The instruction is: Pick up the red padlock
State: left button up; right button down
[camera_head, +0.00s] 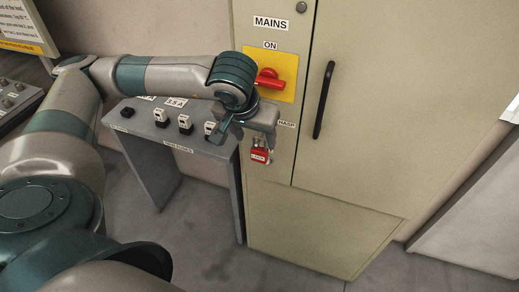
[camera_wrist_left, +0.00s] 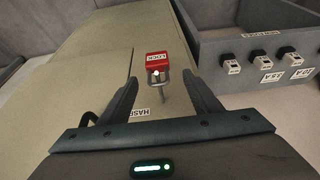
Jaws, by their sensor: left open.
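The red padlock (camera_head: 259,155) hangs below the hasp on the front of the beige cabinet, under the HASP label (camera_head: 287,124). In the left wrist view the padlock (camera_wrist_left: 159,58) shows its red body with a white label and its metal shackle. My left gripper (camera_head: 243,130) is open, just above and left of the padlock in the head view. In the wrist view its two fingers (camera_wrist_left: 161,84) stand apart, either side of the line to the padlock, with nothing between the tips. My wrist partly hides the hasp in the head view. My right gripper is not in view.
A red switch handle (camera_head: 268,78) on a yellow plate marked ON sits just above my wrist. A black door handle (camera_head: 323,100) is to the right. Floor is clear in front.

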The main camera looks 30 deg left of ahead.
aim_at(257, 144)
pick_arm(q)
jog(key=shift+f, duration=0.2)
jog(key=shift+w+f+p, duration=0.15)
jog(key=shift+f+p, duration=0.3)
jog(key=shift+p, duration=0.05)
jog(key=p+x, duration=0.1)
jog(key=x, duration=0.2)
jog(key=shift+d+p, duration=0.2)
jog(key=shift+p, duration=0.1)
jog(key=shift+w+f, duration=0.15)
jog(key=shift+f, duration=0.55)
jog(key=c, duration=1.2)
